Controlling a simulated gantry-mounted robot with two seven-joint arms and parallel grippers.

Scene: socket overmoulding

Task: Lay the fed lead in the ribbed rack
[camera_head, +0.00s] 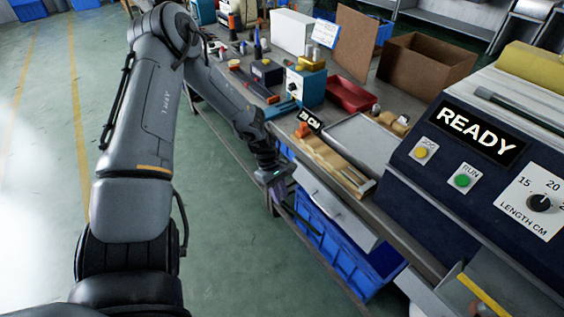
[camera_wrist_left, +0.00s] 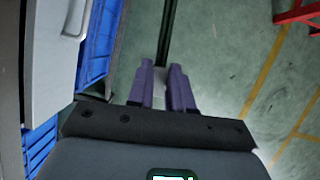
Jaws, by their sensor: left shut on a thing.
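My left gripper (camera_head: 273,188) hangs low beside the front edge of the bench. In the left wrist view its two purple fingers (camera_wrist_left: 163,88) point away from the camera, with a narrow gap between them. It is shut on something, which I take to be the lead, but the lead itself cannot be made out. My right gripper is not in view.
The dark blue feeder machine (camera_head: 425,185) shows READY at the right. Blue crates (camera_head: 325,228) stand under the bench. A metal tray (camera_head: 358,140), a red bin (camera_head: 351,95) and a blue box unit (camera_head: 306,85) stand on the bench. The green floor at left is clear.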

